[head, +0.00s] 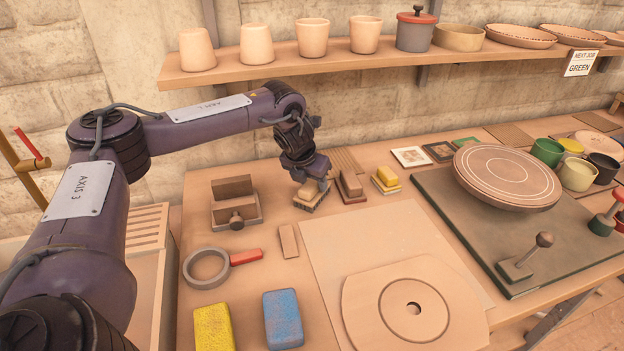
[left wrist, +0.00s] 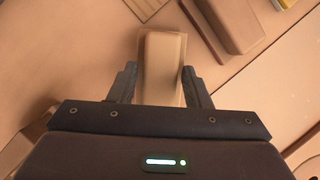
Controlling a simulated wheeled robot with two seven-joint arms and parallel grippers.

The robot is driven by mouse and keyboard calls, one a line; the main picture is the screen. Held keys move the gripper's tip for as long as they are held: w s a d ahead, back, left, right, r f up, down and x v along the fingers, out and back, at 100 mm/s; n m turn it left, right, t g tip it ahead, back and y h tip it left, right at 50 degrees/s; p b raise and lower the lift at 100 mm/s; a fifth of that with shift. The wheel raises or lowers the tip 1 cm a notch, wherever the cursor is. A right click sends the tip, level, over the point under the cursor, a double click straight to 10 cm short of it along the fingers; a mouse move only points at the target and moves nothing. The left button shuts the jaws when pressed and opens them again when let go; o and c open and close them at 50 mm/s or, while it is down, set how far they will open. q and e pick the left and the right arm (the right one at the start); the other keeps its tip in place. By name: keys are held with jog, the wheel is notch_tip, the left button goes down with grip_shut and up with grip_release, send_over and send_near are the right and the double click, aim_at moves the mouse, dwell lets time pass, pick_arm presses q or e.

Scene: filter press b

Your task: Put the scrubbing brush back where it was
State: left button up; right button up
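A small tan wooden block with a darker base, which looks like the scrubbing brush (head: 309,198), is at the back left of the bench. My left gripper (head: 312,180) points down over it and hides its top. In the left wrist view the block (left wrist: 162,65) lies between the two fingers of my left gripper (left wrist: 160,72). A narrow gap shows beside the left finger, and the right finger is very close to the block. The fingers look open around it. Whether the block rests on the bench is hard to tell. My right gripper is in neither view.
A brown block on a base (head: 350,186) and a yellow-topped one (head: 386,179) stand close to the right. A wooden holder (head: 235,203) is left. A ring with red handle (head: 207,268), yellow sponge (head: 213,327) and blue sponge (head: 283,319) lie in front. A pot shelf (head: 350,62) overhangs behind.

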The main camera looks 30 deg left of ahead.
pick_arm(q)
jog(key=shift+o, duration=0.7)
jog(key=shift+r, duration=0.25)
jog(key=v, duration=1.2)
jog(key=shift+f, duration=0.15)
